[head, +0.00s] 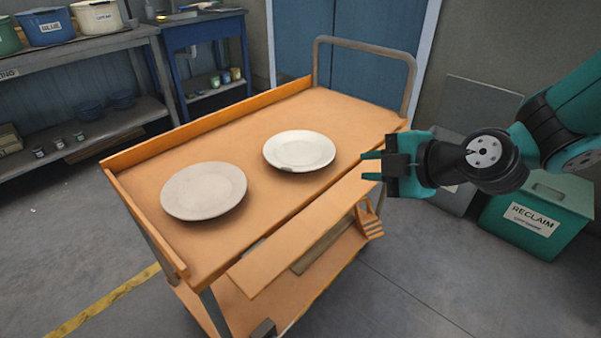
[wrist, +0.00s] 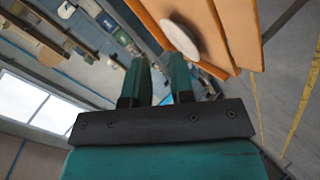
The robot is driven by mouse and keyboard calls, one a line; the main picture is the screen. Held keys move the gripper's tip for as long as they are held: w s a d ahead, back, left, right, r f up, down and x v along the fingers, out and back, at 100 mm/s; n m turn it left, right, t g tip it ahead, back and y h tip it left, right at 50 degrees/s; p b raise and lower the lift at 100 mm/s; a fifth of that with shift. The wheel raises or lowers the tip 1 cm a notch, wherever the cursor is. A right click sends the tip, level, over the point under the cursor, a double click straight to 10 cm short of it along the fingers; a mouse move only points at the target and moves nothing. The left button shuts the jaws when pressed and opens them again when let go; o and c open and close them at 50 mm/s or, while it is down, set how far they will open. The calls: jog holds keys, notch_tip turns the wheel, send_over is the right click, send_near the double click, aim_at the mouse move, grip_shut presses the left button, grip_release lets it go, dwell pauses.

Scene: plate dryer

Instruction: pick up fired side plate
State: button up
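Two round plates lie flat and apart on the top of the orange cart (head: 150,185) in the head view. The left one (head: 204,190) is matte and greyish beige. The right one (head: 299,150) is whiter and looks glossier, with a small dark mark near its front. The right plate is the closer one to my gripper (head: 372,166), which hovers at the cart's right side, fingers pointing left. The fingers are apart with nothing between them. In the wrist view my gripper (wrist: 157,75) is also open, and a pale plate (wrist: 180,40) shows beyond the fingers.
The cart has a raised left lip and a grey handle (head: 364,41) at its far end. A teal reclaim bin (head: 540,215) stands at the right. Shelves (head: 85,125) with tubs and a blue table (head: 203,30) stand at the back left. The cart top around the plates is clear.

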jog(key=w+d+f+n+t+h+b, duration=0.1)
jog(key=w+d+f+n+t+b, duration=0.2)
jog(key=w+f, duration=0.3)
jog(key=p, duration=0.4)
send_near(328, 159)
jog(key=shift+n+t, duration=0.3)
jog(key=x, duration=0.2)
jog(key=f+x, duration=0.1)
jog(key=x, duration=0.1)
jog(key=shift+s, duration=0.1)
jog(key=p+x, duration=0.1)
jog(key=x, duration=0.4)
jog(key=shift+a, duration=0.35)
grip_shut()
